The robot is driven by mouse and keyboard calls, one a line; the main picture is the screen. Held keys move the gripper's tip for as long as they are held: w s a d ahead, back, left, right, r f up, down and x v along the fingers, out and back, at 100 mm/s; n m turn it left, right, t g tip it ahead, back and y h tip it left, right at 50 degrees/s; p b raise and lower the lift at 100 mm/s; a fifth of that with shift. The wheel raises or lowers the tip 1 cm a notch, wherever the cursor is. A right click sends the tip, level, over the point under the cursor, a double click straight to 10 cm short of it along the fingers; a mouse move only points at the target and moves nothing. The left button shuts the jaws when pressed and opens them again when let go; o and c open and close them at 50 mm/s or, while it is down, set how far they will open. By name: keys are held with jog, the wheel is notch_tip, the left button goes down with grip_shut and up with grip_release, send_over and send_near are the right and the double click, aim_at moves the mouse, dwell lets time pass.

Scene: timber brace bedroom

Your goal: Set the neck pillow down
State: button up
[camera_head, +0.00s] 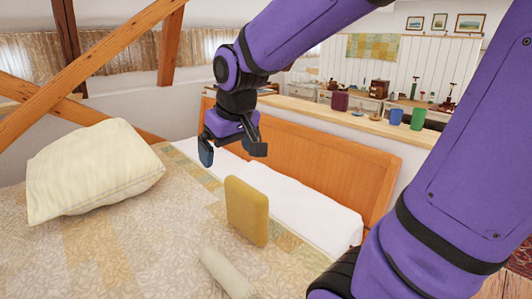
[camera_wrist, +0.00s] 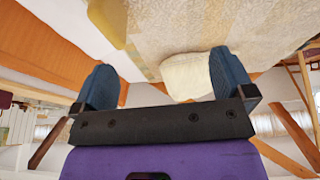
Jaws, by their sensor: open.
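My gripper (camera_head: 231,151) is open and empty above the bed, near the headboard. Its two blue-tipped fingers stand wide apart in the wrist view (camera_wrist: 164,66). A cream, roll-shaped pillow (camera_head: 228,271) lies on the patterned bedspread at the front of the head view; it looks most like the neck pillow. A mustard-yellow cushion (camera_head: 246,211) stands upright on the bed, below and slightly right of my gripper, apart from it. Part of the cushion shows at the top of the wrist view (camera_wrist: 108,22).
A large cream pillow (camera_head: 92,170) lies on the bed at left. White bedding (camera_head: 308,208) runs along the orange wooden headboard (camera_head: 325,168). Behind it, a ledge holds a blue cup (camera_head: 396,116) and a green cup (camera_head: 418,119). Timber braces (camera_head: 82,75) cross at left.

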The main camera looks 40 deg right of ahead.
jog(key=s+a+r+t, duration=0.1)
jog(key=s+r, duration=0.2)
jog(key=s, duration=1)
jog(key=shift+a+r, duration=0.15)
jog(key=shift+r, duration=0.25)
